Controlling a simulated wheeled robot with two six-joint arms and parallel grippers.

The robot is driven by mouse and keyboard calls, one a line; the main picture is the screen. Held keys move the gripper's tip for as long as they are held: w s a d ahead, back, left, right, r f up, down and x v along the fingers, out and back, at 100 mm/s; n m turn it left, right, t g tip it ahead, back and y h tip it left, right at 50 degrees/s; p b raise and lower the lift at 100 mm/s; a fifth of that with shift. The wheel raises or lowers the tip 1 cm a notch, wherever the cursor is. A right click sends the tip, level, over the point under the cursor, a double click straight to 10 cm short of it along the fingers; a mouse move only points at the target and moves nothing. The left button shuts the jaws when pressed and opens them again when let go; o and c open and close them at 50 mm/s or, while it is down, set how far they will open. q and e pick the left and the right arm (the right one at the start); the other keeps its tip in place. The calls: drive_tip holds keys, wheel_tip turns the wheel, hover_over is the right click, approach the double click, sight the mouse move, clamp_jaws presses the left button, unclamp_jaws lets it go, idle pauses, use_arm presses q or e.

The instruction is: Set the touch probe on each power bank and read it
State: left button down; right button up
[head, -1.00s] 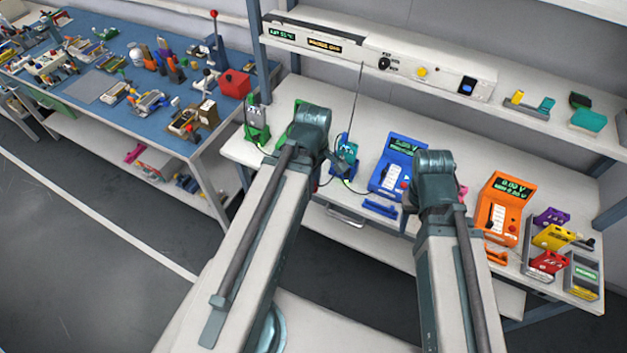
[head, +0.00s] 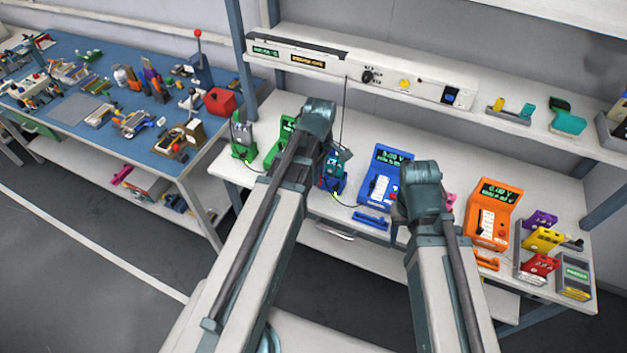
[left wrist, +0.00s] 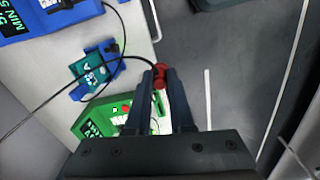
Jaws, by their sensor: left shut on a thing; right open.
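My left gripper (left wrist: 160,88) is shut on a red probe (left wrist: 159,76) with a black cable, near the bench's front edge. A teal power bank (left wrist: 88,71) sits in a blue cradle (left wrist: 75,95), apart from the probe. In the head view the teal power bank (head: 336,166) shows just right of my left wrist. Purple (head: 541,219), yellow (head: 543,239) and red (head: 540,265) power banks lie in a grey tray at the bench's right end. My right gripper (head: 402,213) is open in front of the blue tester; its fingers are mostly hidden by its wrist.
Green (head: 283,130), blue (head: 388,178) and orange (head: 492,214) testers stand on the white bench. A green stand (head: 243,138) is at its left end. A shelf with a control panel (head: 400,82) runs above. A blue-topped table (head: 75,107) is at left.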

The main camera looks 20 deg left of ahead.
use_arm(q)
drive_tip(key=shift+w+d, duration=0.45)
drive_tip(key=shift+w, duration=2.35)
drive_tip(key=shift+w+d, duration=0.45)
drive_tip(key=shift+w, duration=2.35)
drive_tip(key=shift+w+d, duration=0.45)
drive_tip(key=shift+w, duration=2.35)
drive_tip(key=shift+s, duration=0.1)
drive_tip(key=shift+g, duration=0.8)
drive_tip(key=f+b, duration=0.5)
drive_tip(key=shift+w, duration=0.3)
drive_tip(key=shift+s+f+b, duration=0.1)
drive_tip(key=shift+f+b, duration=0.4)
drive_tip(key=shift+b, duration=0.15)
wheel_tip(320, 180, up, 6)
drive_tip(key=p, duration=0.6)
drive_tip(key=shift+w, duration=0.4)
